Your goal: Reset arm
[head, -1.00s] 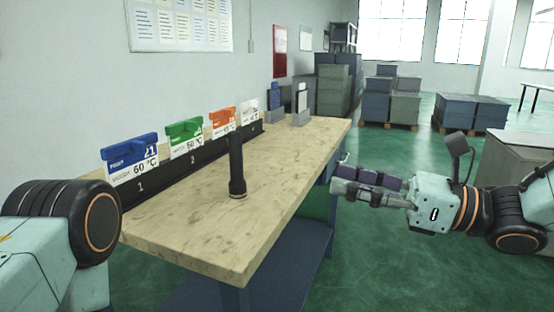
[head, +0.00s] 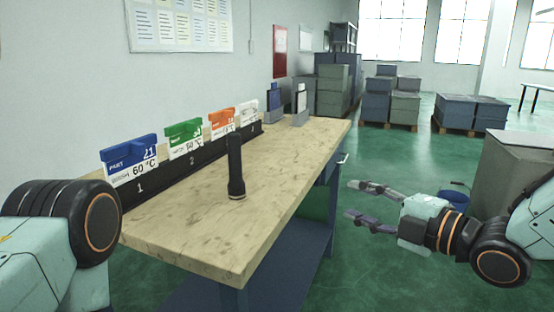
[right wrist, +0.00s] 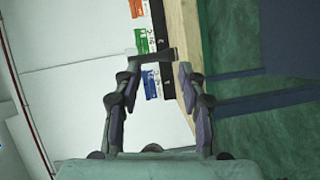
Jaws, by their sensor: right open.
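My right gripper (head: 368,204) is open and empty in the head view. It hangs over the green floor to the right of the wooden workbench (head: 270,205), apart from it. In the right wrist view its two fingers (right wrist: 155,95) stand apart, with the bench edge, the cards and the dark flashlight (right wrist: 155,55) beyond them. In the head view the black flashlight (head: 236,168) stands upright on the bench. At the left, a link of my left arm shows; my left gripper is out of view.
A black rack along the wall holds a blue card (head: 130,158), a green card (head: 185,137), an orange card (head: 222,119) and a white one. Stacked crates (head: 390,105) stand at the back. A grey cabinet (head: 510,175) and blue bucket (head: 454,197) are at the right.

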